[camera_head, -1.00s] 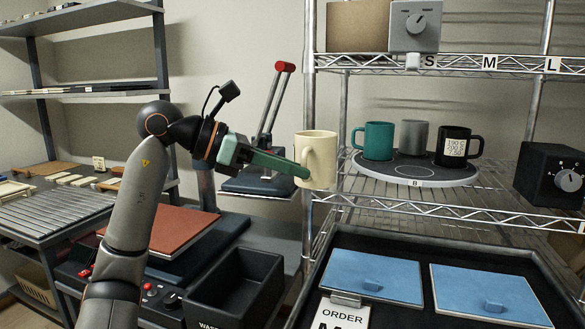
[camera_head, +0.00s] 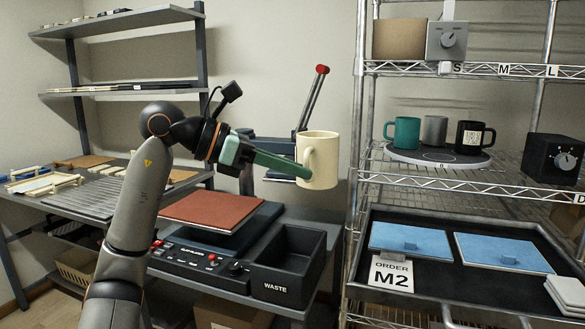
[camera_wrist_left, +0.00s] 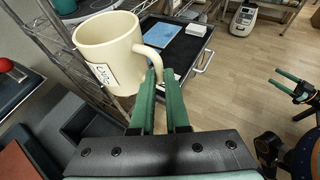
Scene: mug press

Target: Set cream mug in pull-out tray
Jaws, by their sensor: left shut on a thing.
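The cream mug (camera_head: 318,160) is upright in the air in front of the wire rack, left of its middle shelf. My left gripper (camera_head: 303,172) is shut on the mug's handle. In the left wrist view the mug (camera_wrist_left: 103,50) shows a printed label on its side, and the green fingers (camera_wrist_left: 160,85) are at its handle. The black pull-out tray (camera_head: 470,277) is low on the rack at right, holding two blue pads and an order card reading M2. My right gripper (camera_wrist_left: 298,95) shows at the right edge of the wrist view, fingers apart and empty.
Teal, grey and black mugs stand on a round plate (camera_head: 438,157) on the middle shelf. A rack post (camera_head: 361,130) stands between the held mug and those mugs. A black waste bin (camera_head: 288,262) and a press (camera_head: 210,245) are below left. White pads (camera_head: 566,292) lie at the tray's right corner.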

